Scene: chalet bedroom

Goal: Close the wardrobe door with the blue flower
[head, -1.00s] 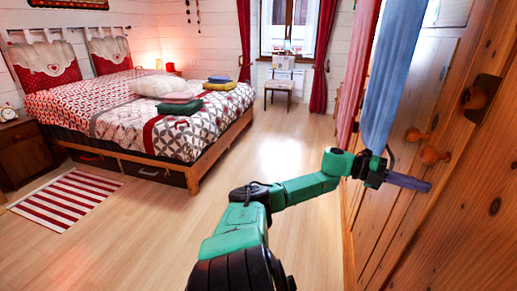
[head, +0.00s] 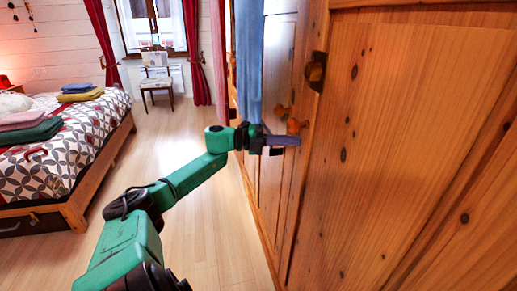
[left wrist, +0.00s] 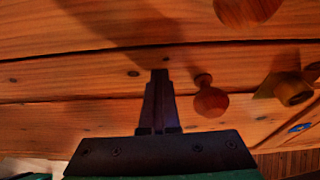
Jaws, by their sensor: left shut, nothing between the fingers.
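The wooden wardrobe (head: 410,130) fills the right of the head view, with a large knotty panel nearest me. Two round wooden knobs, a rear knob (head: 281,111) and a front knob (head: 296,126), and a brass-like latch (head: 316,72) show on it. My left gripper (head: 287,140) is shut and empty, just below the knobs; I cannot tell if it touches the wood. In the left wrist view its fingers (left wrist: 160,78) point at the planks beside a knob (left wrist: 210,100). A small blue mark (left wrist: 300,127) shows at lower right, too small to identify surely. My right gripper is out of view.
The bed (head: 70,135) stands at left, and a chair (head: 157,84) is by the window. The wooden floor (head: 200,215) between bed and wardrobe is clear.

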